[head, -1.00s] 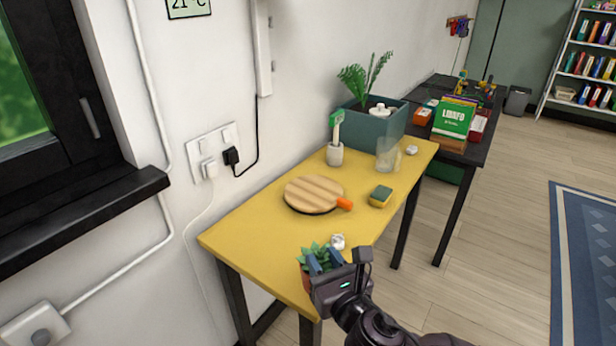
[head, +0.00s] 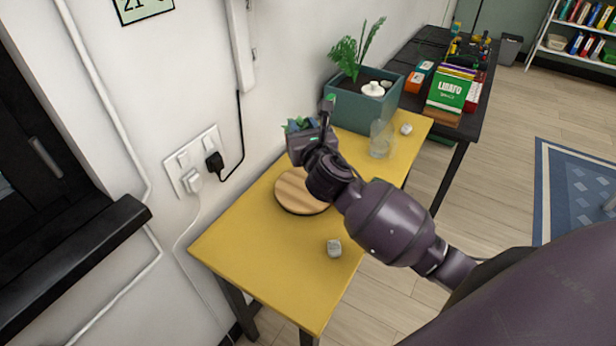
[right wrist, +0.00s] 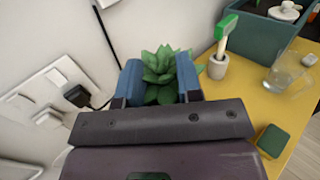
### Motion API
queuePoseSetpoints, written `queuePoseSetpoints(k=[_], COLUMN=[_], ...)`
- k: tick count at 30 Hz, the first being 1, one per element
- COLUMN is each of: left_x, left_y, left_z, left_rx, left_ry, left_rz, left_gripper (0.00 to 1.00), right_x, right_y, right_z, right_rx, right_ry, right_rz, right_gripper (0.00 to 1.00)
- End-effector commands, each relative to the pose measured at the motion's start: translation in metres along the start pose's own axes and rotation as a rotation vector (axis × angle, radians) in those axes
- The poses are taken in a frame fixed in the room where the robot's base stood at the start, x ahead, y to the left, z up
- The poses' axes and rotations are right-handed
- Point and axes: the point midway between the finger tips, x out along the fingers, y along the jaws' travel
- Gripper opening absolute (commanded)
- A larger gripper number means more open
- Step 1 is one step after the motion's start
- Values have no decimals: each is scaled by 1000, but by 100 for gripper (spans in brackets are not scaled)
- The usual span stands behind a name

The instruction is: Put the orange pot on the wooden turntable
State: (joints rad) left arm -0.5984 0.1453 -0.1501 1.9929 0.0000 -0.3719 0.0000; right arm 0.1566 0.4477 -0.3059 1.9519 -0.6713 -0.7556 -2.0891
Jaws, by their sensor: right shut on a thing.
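My right gripper (head: 303,128) is shut on the orange pot, held up above the far part of the yellow table. The pot itself is hidden behind the gripper; its green succulent (right wrist: 160,75) shows between the blue fingers in the right wrist view. The wooden turntable (head: 296,194), a round striped board, lies on the table below and slightly nearer than the gripper. My right arm covers its right part. The pot is apart from the turntable in the head view. My left gripper is not in view.
A teal planter (head: 355,108) and a glass (head: 381,140) stand at the table's far end. A green-headed tool stands in a holder (right wrist: 218,66). A green sponge (right wrist: 272,140) lies right. A crumpled whitish lump (head: 334,249) lies nearer. The near table is clear.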

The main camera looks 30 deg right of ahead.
Motion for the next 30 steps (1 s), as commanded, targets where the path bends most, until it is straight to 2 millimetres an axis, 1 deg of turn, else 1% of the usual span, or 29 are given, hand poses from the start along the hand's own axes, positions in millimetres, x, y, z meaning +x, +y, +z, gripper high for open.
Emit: queuePoseSetpoints(k=[1, 3, 6, 9, 12, 14, 17, 26, 30], left_x=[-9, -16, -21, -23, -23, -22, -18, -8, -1], left_y=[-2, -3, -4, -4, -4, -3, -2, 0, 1], left_z=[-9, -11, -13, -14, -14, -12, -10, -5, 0], left_rx=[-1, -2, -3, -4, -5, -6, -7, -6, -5], left_ry=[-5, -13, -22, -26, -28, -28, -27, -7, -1], left_rz=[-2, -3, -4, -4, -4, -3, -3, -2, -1], left_gripper=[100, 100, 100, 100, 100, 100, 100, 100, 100], right_x=[10, 21, 34, 41, 44, 45, 44, 44, 44], right_y=[-4, -10, -16, -20, -22, -22, -22, -22, -22], right_z=[18, 26, 33, 37, 34, 26, 7, -60, -91], right_rx=[2, 2, 1, 0, 1, 1, 1, 2, 2], right_ry=[-3, -1, 1, -1, -1, 1, 3, 3, 2], right_rz=[-15, -32, -53, -64, -70, -72, -71, -71, -71], right_gripper=[0, 0, 0, 0, 0, 0, 0, 0, 0])
